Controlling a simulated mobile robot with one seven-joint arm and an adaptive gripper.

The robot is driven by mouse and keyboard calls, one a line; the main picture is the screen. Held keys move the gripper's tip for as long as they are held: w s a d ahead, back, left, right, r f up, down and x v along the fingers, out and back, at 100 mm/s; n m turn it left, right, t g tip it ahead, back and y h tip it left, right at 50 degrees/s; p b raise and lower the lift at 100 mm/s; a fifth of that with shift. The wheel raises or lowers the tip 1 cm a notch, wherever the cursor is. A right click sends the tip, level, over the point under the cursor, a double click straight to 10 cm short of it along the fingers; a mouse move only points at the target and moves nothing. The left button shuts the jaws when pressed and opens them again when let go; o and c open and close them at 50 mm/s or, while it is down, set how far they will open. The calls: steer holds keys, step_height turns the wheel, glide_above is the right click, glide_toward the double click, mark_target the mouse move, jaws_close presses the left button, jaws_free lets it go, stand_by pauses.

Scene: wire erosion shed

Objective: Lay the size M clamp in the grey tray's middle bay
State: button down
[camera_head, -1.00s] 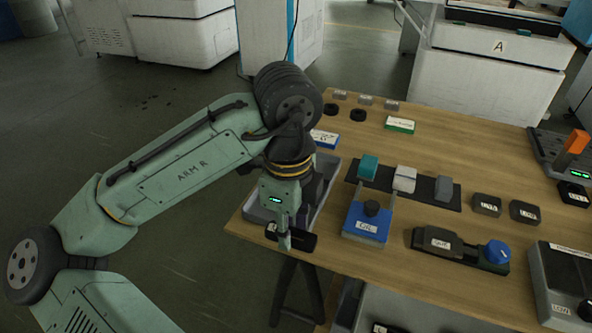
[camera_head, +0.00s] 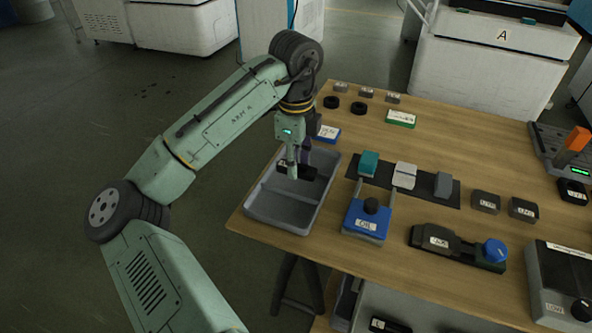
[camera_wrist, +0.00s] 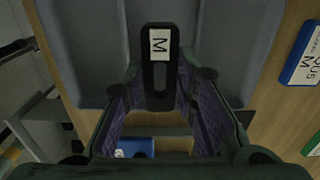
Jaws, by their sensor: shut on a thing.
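My gripper (camera_head: 297,172) is shut on the size M clamp (camera_head: 312,173), a flat black piece with a slot. Its white label reads M in the wrist view (camera_wrist: 159,45), where it lies between my purple-padded fingers (camera_wrist: 160,88). The grey tray (camera_head: 283,211) sits at the table's left edge, and its floor also shows in the wrist view (camera_wrist: 85,45). The clamp is over the tray's far part, and it appears to be above the floor. A divider shows nearer the front. My gripper and the clamp hide part of the far bays.
A blue label card (camera_head: 327,134) lies just beyond the tray. A blue fixture (camera_head: 366,222) and a dark strip with coloured blocks (camera_head: 404,177) stand to the right. A dark clamp-like device with a blue knob (camera_head: 458,247) is further right. Floor lies open left of the table.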

mark_target(296, 184)
steer(key=shift+f+p, duration=0.35)
steer(key=shift+f, duration=1.4)
steer(key=shift+f, duration=0.15)
steer(key=c, duration=1.6)
jaws_free()
steer(key=shift+o, duration=0.2)
step_height(296, 184, up, 12)
steer(key=shift+r+b, duration=0.2)
steer(key=shift+b, duration=0.15)
